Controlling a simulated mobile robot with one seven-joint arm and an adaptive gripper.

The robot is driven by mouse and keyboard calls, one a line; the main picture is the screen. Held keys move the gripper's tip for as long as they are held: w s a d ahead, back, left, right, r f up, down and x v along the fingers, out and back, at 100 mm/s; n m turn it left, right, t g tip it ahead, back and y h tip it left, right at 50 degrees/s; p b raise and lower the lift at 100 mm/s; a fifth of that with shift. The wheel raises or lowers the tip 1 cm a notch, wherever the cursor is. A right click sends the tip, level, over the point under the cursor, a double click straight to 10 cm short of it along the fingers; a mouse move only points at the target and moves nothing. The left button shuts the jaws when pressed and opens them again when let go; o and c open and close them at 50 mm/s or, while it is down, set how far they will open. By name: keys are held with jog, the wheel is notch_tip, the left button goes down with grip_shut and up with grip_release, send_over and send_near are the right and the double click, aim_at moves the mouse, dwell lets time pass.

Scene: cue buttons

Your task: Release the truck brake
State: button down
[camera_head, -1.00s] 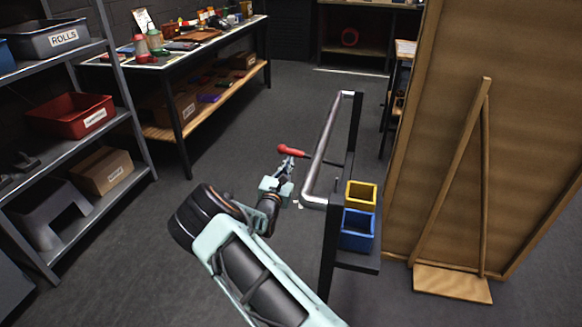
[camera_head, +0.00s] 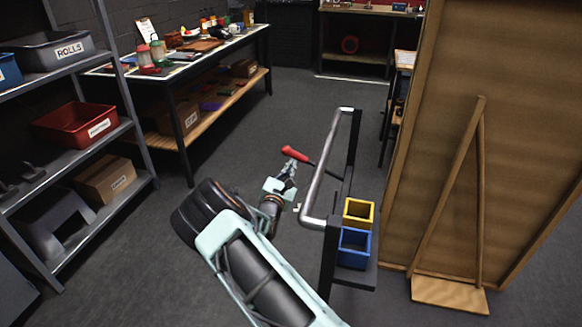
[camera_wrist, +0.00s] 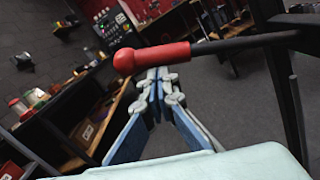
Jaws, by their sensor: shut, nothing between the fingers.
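The truck brake is a lever with a red grip (camera_head: 295,153) and a dark rod that runs right to the truck's upright frame. The red grip also shows in the wrist view (camera_wrist: 152,57), with its rod (camera_wrist: 245,42) running to a dark post at the right. The truck (camera_head: 319,175) has a grey tubular handle. My gripper (camera_head: 291,166) is just below the red grip in the head view. In the wrist view my gripper (camera_wrist: 156,74) has its fingers together and empty, with the tips right at the grip's underside. I cannot tell whether they touch it.
A yellow bin (camera_head: 358,212) and a blue bin (camera_head: 354,248) sit on the truck. A large wooden panel (camera_head: 440,150) stands at the right. Shelves (camera_head: 135,118) and a workbench (camera_head: 180,140) stand at the left. The floor between is clear.

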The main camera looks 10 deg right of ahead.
jog(key=shift+d+r, duration=0.15)
jog(key=shift+r, duration=0.35)
jog(key=f+v, duration=0.1)
jog(key=v, duration=1.1)
jog(key=shift+r, duration=0.15)
